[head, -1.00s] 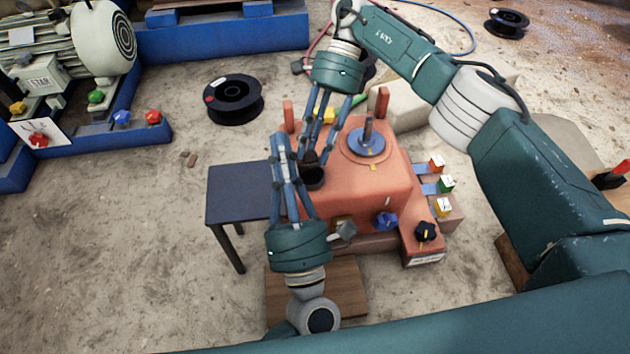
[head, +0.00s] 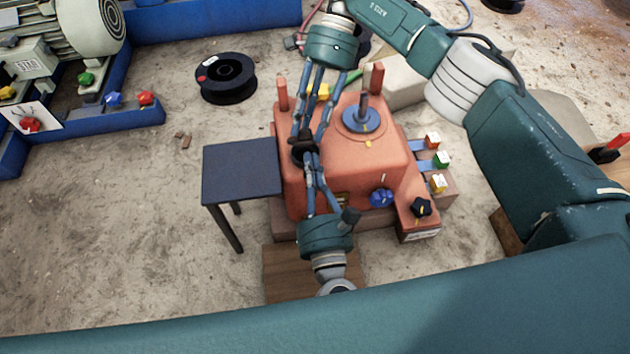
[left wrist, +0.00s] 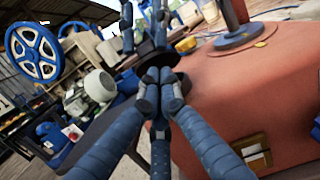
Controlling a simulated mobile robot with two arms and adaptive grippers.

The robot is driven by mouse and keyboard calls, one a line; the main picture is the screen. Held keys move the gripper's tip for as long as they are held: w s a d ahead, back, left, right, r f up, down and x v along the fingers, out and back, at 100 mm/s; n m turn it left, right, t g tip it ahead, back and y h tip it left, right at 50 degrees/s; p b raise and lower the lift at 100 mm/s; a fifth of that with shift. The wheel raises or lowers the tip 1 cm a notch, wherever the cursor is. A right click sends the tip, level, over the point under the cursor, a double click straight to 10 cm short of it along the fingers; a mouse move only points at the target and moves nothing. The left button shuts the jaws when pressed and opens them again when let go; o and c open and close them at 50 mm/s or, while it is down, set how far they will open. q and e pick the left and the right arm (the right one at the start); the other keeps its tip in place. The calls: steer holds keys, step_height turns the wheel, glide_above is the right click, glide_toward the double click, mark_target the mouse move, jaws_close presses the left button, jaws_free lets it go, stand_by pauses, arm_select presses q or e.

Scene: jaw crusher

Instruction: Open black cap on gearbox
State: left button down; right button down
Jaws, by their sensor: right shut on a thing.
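The orange gearbox (head: 345,150) stands in the middle of the head view. At its left top corner is a dark round opening or collar (head: 297,154), partly hidden by fingers. My right gripper (head: 304,133) comes down from above, shut on the black cap (head: 305,138) at this spot. Whether the cap is clear of the collar cannot be told. My left gripper (head: 311,160) reaches up from below, its fingertips together close to the collar. In the left wrist view the left fingertips (left wrist: 157,77) meet, with a dark disc-like part (left wrist: 163,57) just behind them.
A blue-topped table (head: 240,172) stands left of the gearbox. A blue disc with a post (head: 363,121), a blue knob (head: 382,198) and a black knob (head: 420,208) are on the gearbox's right. A black spool (head: 226,78) lies on the floor.

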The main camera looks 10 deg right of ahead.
arm_select(q)
steer(key=shift+w, duration=0.6)
arm_select(e)
steer(key=shift+w+d+f, duration=0.1)
steer(key=shift+f, duration=0.35)
arm_select(q)
steer(key=shift+r, duration=0.1)
steer(key=shift+w+r, duration=0.4)
steer(key=shift+r, duration=0.3)
arm_select(e)
steer(key=c, duration=1.5)
jaws_free()
arm_select(q)
steer(key=shift+f, duration=0.1)
